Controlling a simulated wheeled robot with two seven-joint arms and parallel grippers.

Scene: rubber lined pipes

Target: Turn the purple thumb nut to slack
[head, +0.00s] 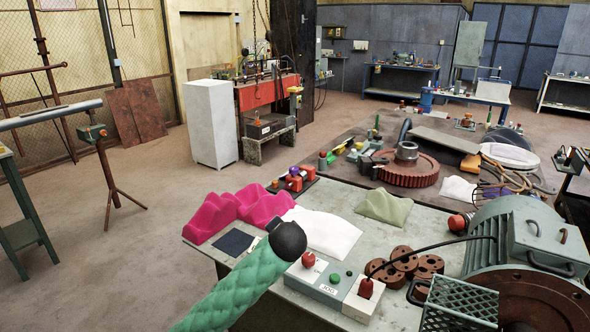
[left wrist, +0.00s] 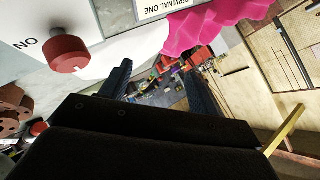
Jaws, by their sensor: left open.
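A small purple piece, likely the purple thumb nut (head: 293,171), sits on a red-orange device (head: 296,182) at the far left edge of the bench in the head view. It is too small to make out its shape. My left arm comes in from the bottom in a green padded sleeve, and its black wrist is over the near bench, short of the device. In the left wrist view my left gripper (left wrist: 158,88) is open and empty, with two dark fingers apart. Red-orange parts (left wrist: 188,62) show far beyond the fingertips. My right gripper is not in view.
A button box (head: 318,281), brown flanges (head: 405,262) and a large motor (head: 520,240) stand to the right. Open floor lies left.

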